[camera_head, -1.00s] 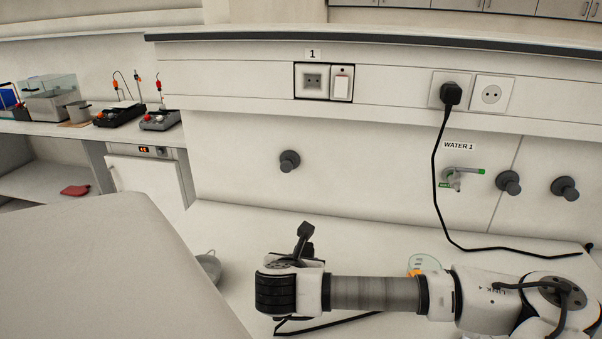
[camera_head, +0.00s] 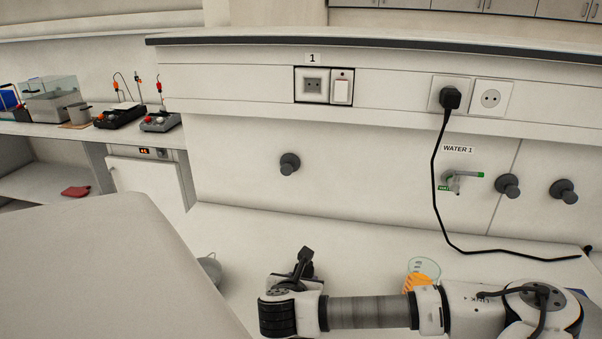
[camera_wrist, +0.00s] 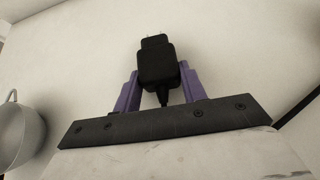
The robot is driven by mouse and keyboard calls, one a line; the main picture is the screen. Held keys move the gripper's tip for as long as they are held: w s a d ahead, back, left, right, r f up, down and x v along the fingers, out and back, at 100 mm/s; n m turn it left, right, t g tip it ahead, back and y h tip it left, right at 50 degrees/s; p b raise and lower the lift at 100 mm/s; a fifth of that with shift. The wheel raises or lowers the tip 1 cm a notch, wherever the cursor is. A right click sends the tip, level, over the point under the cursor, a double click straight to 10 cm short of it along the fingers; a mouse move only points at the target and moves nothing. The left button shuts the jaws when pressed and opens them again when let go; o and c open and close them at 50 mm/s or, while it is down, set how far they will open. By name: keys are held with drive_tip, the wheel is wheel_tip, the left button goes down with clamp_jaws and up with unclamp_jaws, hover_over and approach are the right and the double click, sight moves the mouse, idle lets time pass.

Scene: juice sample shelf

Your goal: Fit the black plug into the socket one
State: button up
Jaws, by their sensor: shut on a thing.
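My gripper (camera_wrist: 158,85) is shut on the black plug (camera_wrist: 157,62), with purple fingers on both sides of it in the wrist view. The plug's prongs point away from my gripper. In the head view the plug (camera_head: 304,258) stands up, tilted, above the end of my arm, low over the bench; the fingers are hard to make out there. Socket one (camera_head: 312,86) is in the wall panel under the label "1", above and apart from the plug. It looks empty, with two holes, beside a white switch (camera_head: 341,87).
Another black plug (camera_head: 450,96) with a hanging cable sits in a socket, left of an empty round socket (camera_head: 491,97). A glass beaker (camera_head: 424,267) and a grey pot (camera_head: 210,268) stand on the bench.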

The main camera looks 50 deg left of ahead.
drive_tip(key=shift+f+b, duration=0.35)
drive_tip(key=shift+b, duration=0.25)
drive_tip(key=o, duration=1.2)
drive_tip(key=shift+c, duration=0.2)
drive_tip(key=shift+r, duration=0.1)
drive_tip(key=shift+r+p, duration=0.6)
drive_tip(key=shift+p, duration=0.6)
drive_tip(key=b+v, duration=0.2)
drive_tip(key=v, duration=0.2)
drive_tip(key=b+v, duration=0.2)
drive_tip(key=v, duration=0.3)
drive_tip(key=shift+s+d+f, duration=0.1)
drive_tip(key=shift+s+f, duration=0.05)
drive_tip(key=shift+f, duration=0.2)
drive_tip(key=shift+b, duration=1)
drive_tip(key=b, duration=0.3)
drive_tip(key=shift+s+d+r+b, duration=0.1)
drive_tip(key=shift+s+r+b, duration=0.05)
drive_tip(key=shift+r+b, duration=0.15)
drive_tip(key=b+v, duration=0.2)
drive_tip(key=b, duration=0.2)
drive_tip(key=shift+r, duration=0.15)
